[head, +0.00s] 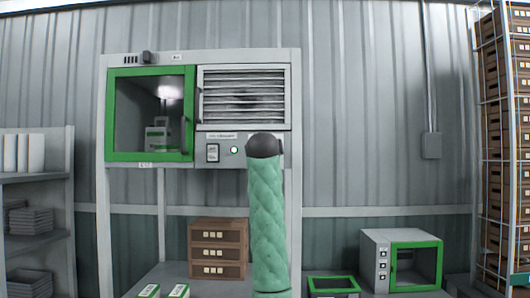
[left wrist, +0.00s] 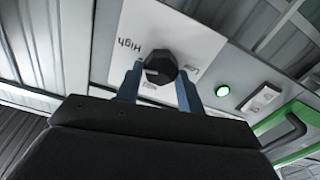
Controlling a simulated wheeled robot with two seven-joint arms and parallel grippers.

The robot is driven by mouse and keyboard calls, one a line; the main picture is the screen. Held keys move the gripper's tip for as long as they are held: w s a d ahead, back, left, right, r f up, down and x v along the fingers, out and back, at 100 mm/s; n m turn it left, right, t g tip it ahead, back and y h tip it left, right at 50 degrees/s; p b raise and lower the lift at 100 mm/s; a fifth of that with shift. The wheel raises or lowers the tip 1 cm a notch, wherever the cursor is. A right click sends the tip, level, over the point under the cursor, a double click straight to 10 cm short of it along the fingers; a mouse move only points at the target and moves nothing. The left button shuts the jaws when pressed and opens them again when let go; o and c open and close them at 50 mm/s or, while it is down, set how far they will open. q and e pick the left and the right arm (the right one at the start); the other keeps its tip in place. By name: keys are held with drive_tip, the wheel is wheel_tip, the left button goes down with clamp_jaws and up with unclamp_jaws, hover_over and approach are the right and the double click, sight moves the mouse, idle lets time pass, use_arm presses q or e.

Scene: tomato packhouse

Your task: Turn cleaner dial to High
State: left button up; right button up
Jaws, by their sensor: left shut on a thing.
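The cleaner's black dial (left wrist: 160,66) sits on a pale label plate in the left wrist view. The label reads High (left wrist: 128,45) on the left and Low (left wrist: 194,71) on the right, with a third small label below that I cannot read. My left gripper (left wrist: 157,84) has its two blue-grey fingers on either side of the dial, shut on it. Which label the dial points to is not clear. In the head view my green-sleeved arm and black wrist hide the dial on the cleaner's front panel (head: 222,145). My right gripper is out of view.
A louvred grille (head: 243,96) and a green-framed glass door (head: 150,156) are above and beside the panel. A lit green button (left wrist: 222,91) and a switch (left wrist: 262,97) are near the dial. Brown crates (head: 218,248) and a small green-doored box (head: 376,262) stand lower down.

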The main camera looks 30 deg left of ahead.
use_arm(q)
drive_tip(key=shift+f+m, duration=0.15)
drive_tip(key=shift+m, duration=0.25)
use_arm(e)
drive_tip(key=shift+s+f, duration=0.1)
use_arm(q)
drive_tip(key=o, duration=1)
drive_tip(key=shift+w, duration=0.1)
drive_tip(key=shift+d, duration=0.1)
drive_tip(key=b+v, duration=0.2)
drive_tip(key=v, duration=0.5)
drive_tip(key=shift+s+b, duration=0.35)
drive_tip(key=shift+s, duration=0.05)
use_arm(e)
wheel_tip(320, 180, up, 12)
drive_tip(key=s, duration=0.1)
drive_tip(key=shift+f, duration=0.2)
use_arm(q)
drive_tip(key=shift+d, duration=0.1)
